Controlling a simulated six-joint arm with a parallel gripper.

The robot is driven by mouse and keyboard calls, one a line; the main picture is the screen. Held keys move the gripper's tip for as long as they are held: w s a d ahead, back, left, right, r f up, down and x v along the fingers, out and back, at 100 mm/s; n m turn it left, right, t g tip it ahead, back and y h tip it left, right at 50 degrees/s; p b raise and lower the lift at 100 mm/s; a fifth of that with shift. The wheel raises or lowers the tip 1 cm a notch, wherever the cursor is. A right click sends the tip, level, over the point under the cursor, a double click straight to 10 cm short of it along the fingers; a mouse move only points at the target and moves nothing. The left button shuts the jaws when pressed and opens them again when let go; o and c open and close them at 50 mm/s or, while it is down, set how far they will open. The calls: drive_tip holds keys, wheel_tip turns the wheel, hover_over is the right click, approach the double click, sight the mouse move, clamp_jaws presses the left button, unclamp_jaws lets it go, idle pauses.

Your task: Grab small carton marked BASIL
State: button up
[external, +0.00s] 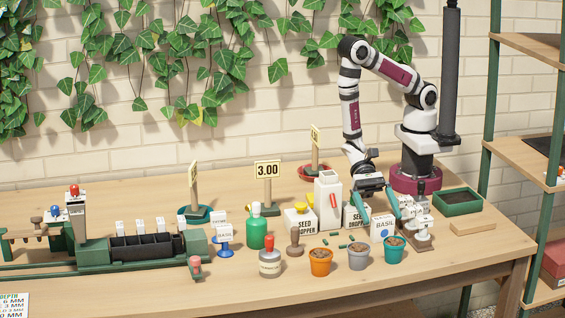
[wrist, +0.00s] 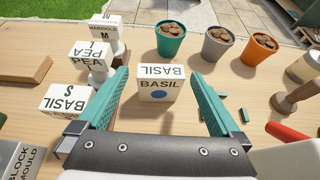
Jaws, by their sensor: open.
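A small white carton marked BASIL with a blue dot (wrist: 160,91) stands on the table, and it also shows in the external view (external: 381,231). My gripper (wrist: 159,73) is open, with its teal fingers on either side of this carton and a gap at each side. In the external view my gripper (external: 379,207) points down at the carton from above. A second white carton, marked BASIL and S (wrist: 66,99), sits left of my left finger in the wrist view, near cartons marked PEA L (wrist: 92,62) and MARIGOLD M (wrist: 104,25).
Teal (wrist: 171,44), grey (wrist: 214,48) and orange (wrist: 256,52) pots stand beyond the carton. Small green pieces (wrist: 244,115) lie at right. A wooden block (wrist: 22,69) lies far left.

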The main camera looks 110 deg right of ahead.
drive_tip(key=shift+a+f, duration=0.25)
drive_tip(key=shift+a, duration=0.3)
drive_tip(key=c, duration=1.3)
